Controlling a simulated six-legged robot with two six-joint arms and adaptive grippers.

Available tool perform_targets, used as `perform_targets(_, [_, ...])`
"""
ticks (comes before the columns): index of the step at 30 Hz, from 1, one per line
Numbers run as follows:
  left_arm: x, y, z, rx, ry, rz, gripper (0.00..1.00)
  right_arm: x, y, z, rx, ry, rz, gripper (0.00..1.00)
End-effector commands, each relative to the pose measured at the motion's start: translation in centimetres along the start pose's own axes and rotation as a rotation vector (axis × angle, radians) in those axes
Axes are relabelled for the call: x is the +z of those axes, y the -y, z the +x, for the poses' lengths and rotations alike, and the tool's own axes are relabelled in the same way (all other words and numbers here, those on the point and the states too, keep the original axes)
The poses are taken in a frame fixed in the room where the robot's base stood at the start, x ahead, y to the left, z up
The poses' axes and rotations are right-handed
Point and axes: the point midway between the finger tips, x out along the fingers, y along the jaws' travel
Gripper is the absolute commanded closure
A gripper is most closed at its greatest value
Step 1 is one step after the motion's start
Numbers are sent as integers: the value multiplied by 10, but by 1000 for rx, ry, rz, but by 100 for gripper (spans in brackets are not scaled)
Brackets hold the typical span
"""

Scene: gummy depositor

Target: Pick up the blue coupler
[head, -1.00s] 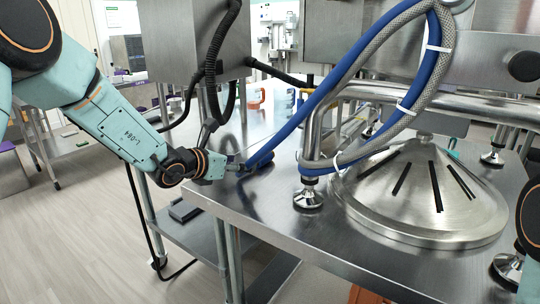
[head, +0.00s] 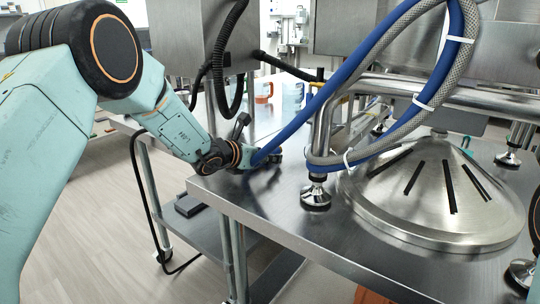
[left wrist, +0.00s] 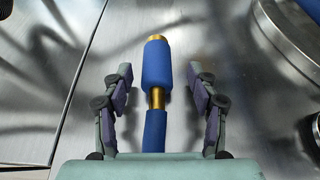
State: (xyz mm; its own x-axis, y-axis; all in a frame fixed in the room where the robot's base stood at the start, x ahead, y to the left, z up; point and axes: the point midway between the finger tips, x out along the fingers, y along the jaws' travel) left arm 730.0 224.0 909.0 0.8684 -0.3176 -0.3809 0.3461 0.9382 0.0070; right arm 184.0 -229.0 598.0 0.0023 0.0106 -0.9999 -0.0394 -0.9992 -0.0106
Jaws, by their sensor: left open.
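The blue coupler (left wrist: 156,64), a blue sleeve with brass at its tip and below it, lies over the steel table in the left wrist view. It joins the end of a blue hose (left wrist: 154,130). My left gripper (left wrist: 159,82) is open, with one finger on each side of the coupler and a gap on both sides. In the head view my left gripper (head: 256,160) is low over the table's left corner, beside the blue hose (head: 330,88). The coupler is not clearly visible there. My right gripper is not in view.
The steel table (head: 285,215) carries a slotted steel cone (head: 440,195) and a machine foot (head: 316,195) right of my left gripper. A grey braided hose (head: 455,62) runs alongside the blue one. An orange mug (head: 264,92) stands behind.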

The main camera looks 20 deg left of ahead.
Motion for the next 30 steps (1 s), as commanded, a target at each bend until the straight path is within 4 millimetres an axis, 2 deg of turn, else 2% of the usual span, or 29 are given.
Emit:
perform_targets(8, [0,0,4,0,-1,-1,41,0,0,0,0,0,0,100])
perform_targets(27, [-1,0,4,0,-3,-1,95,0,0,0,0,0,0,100])
perform_targets(30, [0,0,4,0,-2,-1,100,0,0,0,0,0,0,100])
